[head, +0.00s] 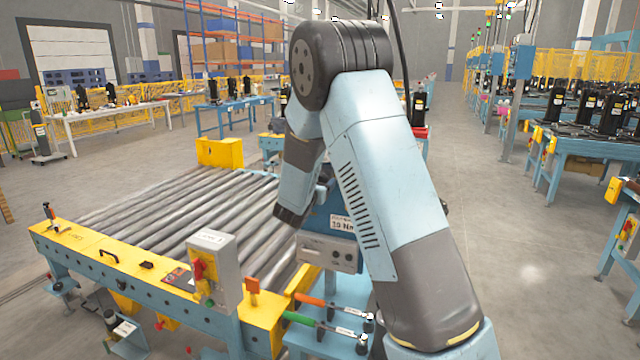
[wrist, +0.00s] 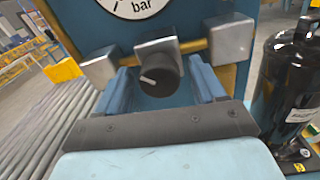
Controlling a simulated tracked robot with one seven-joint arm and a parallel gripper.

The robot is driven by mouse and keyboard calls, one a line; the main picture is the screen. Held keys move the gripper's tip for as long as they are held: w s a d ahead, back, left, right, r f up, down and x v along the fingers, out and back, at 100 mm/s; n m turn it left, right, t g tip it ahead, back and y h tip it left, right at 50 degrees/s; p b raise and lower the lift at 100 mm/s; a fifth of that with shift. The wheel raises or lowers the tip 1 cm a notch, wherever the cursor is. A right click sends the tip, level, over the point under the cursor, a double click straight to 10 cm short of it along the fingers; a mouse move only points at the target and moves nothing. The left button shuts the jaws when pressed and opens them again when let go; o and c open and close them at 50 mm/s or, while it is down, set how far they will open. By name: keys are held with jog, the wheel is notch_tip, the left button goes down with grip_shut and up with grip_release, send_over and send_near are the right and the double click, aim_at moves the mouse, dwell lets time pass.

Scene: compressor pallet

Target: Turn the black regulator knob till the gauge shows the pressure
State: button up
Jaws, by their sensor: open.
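The black regulator knob (wrist: 158,78) shows in the middle of the wrist view, with a white pointer mark aimed to the left. It sits below a grey metal block on a brass-coloured pipe. My gripper (wrist: 163,74) is open, with one blue finger on each side of the knob. Gaps show between the fingers and the knob; whether the fingers reach its depth I cannot tell. The white gauge (wrist: 137,7) is above the knob; only its lower edge with "bar" is in view, and no needle shows. In the head view my arm hides the knob and gauge.
Grey blocks (wrist: 231,38) flank the regulator on the pipe. A black cylinder (wrist: 292,85) stands at the right in the wrist view. In the head view, a roller conveyor (head: 180,215) and a grey switch box (head: 211,268) lie left of my arm.

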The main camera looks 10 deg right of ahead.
jog(key=c, duration=1)
jog(key=shift+c, duration=0.2)
jog(key=shift+m, duration=0.4)
jog(key=o, duration=1)
jog(key=shift+o, duration=0.2)
jog(key=v, duration=1.4)
jog(key=shift+w, duration=0.1)
